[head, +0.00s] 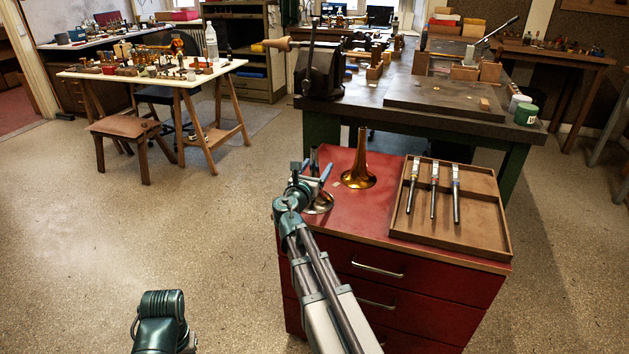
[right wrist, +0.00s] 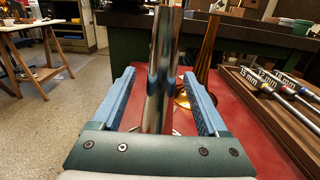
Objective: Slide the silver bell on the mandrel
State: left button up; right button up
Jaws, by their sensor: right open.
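The silver bell (head: 319,205) stands flare-down on the red cabinet top, partly hidden by my right arm in the head view. My right gripper (head: 314,170) is open, with its blue fingers on either side of the bell's narrow stem. In the right wrist view the shiny stem (right wrist: 161,65) rises between the spread fingers, with gaps on both sides. A vise (head: 320,72) on the dark bench holds a bar with a tan rounded end (head: 277,44) pointing left. I cannot tell for sure whether this is the mandrel. My left gripper is out of view.
A brass bell (head: 359,165) stands flare-down just right of the silver one. A wooden tray (head: 482,222) with three rod-like tools lies on the cabinet's right side. The dark bench (head: 440,122) stands behind. Open floor lies to the left.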

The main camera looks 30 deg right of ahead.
aim_at(318, 154)
jog(key=shift+w+d, duration=0.45)
jog(key=shift+d, duration=0.1)
grip_shut()
jog(key=shift+r+p, duration=0.85)
jog(key=shift+p, duration=0.05)
notch_tip(318, 154, up, 2)
jog(key=shift+r+p, duration=0.1)
jog(key=shift+p, duration=0.9)
jog(key=r+p+v, duration=0.1)
jog(key=v, duration=1.5)
notch_tip(318, 154, up, 21)
jog(key=p, duration=2.1)
